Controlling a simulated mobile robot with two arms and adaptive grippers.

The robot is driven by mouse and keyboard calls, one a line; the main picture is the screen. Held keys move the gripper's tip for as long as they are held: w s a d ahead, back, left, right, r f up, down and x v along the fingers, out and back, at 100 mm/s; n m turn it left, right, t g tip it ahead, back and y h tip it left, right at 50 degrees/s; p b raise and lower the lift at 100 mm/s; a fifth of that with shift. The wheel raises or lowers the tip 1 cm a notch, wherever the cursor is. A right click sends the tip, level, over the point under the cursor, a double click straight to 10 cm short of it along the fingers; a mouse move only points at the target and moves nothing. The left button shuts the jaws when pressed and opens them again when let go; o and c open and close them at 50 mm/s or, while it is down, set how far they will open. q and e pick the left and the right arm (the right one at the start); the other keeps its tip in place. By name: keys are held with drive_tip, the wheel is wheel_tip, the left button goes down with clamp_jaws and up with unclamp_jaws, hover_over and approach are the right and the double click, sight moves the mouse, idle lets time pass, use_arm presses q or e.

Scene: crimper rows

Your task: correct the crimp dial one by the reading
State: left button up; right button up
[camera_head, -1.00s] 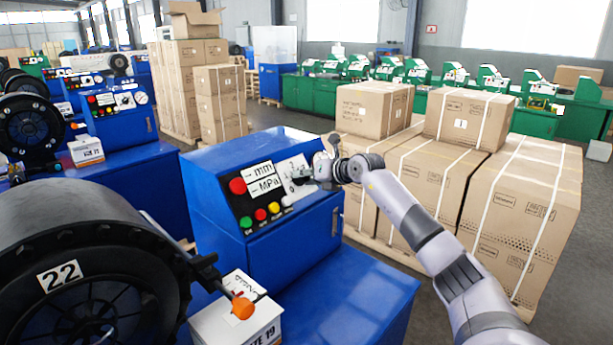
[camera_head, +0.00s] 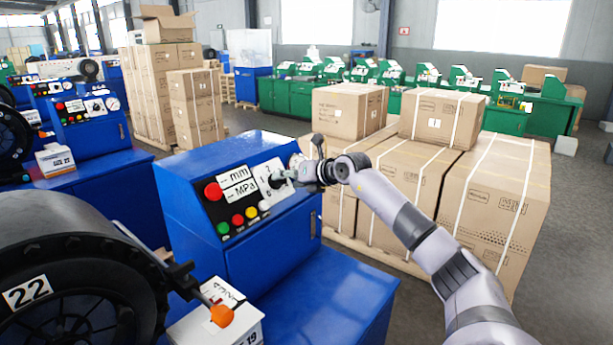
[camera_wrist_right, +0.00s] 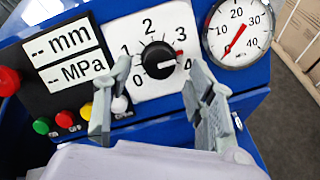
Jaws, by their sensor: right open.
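The crimp dial (camera_wrist_right: 158,60) is a black knob on a white plate numbered 0 to 4, on the blue machine's front panel. Its red mark sits between 3 and 4. My right gripper (camera_wrist_right: 158,64) is open, with one finger on each side of the knob. My left gripper is not in view.
The display labels (camera_wrist_right: 62,52) read "-- mm" and "-- MPa". Red, green and yellow buttons (camera_head: 238,220) are below them. A black drum marked 22 (camera_head: 70,270), an orange-knobbed lever (camera_head: 221,315) and a small white box (camera_head: 235,325) are near. Cartons (camera_head: 410,190) stand behind my right arm.

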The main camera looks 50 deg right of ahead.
drive_tip(key=v, duration=0.9)
idle(0.7)
drive_tip(key=shift+s+f, duration=0.1)
drive_tip(key=shift+f, duration=0.05)
